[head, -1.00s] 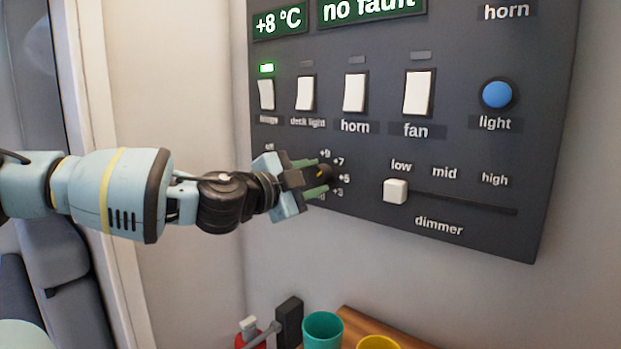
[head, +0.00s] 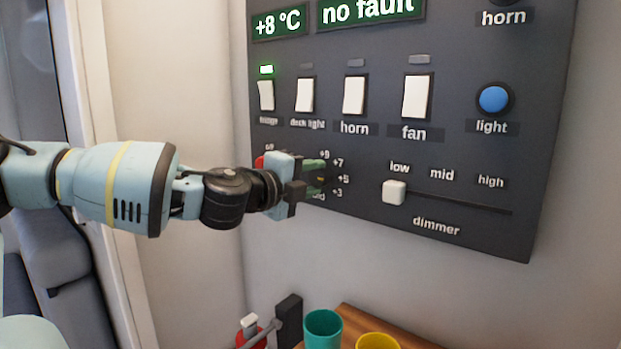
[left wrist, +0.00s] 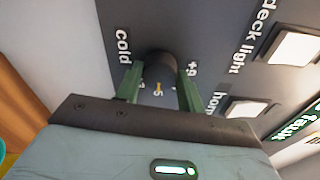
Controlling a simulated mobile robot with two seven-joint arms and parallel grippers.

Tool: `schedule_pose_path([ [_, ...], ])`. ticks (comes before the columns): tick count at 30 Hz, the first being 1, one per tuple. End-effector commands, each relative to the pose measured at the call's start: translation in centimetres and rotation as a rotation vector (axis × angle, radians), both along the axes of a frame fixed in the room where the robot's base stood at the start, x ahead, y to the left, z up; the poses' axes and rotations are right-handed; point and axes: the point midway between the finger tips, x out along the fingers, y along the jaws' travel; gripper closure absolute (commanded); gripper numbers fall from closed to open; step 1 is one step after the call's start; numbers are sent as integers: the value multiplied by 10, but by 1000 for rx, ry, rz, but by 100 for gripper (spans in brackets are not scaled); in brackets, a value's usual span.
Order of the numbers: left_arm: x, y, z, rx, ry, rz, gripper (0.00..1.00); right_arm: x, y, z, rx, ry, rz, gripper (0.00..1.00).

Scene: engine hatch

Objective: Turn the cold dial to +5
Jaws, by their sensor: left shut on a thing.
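The cold dial (head: 321,180) is a small dark knob on the grey panel, mostly hidden by my left gripper (head: 316,179) in the head view. Numbers +9, +7, +5 and +3 show to its right. In the left wrist view the dial (left wrist: 160,68) stands between the two green fingers of my left gripper (left wrist: 159,80), which is shut on it. A yellow mark shows near the dial's near edge, by a small 5; its exact setting is hard to read. The word "cold" is beside the dial. The temperature display (head: 278,22) reads +8 °C. My right gripper is not in view.
Above the dial is a row of white switches, including the fridge switch (head: 266,95) with a lit green lamp. The dimmer slider (head: 394,192) is to the right. A red part (head: 260,162) peeks out behind my gripper. A teal cup (head: 323,328) and a yellow cup (head: 378,341) stand below.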

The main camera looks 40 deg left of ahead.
Motion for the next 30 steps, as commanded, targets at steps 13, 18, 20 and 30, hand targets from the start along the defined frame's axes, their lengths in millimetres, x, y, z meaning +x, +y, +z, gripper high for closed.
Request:
schedule_pose_path([
  [13, 0, 0, 0, 44, 4, 2, 84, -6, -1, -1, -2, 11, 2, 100],
  [18, 0, 0, 0, 44, 4, 2, 84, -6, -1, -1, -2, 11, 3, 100],
  [20, 0, 0, 0, 44, 4, 2, 54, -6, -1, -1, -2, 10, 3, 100],
  [30, 0, 0, 0, 43, 4, 1, 40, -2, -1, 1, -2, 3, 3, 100],
])
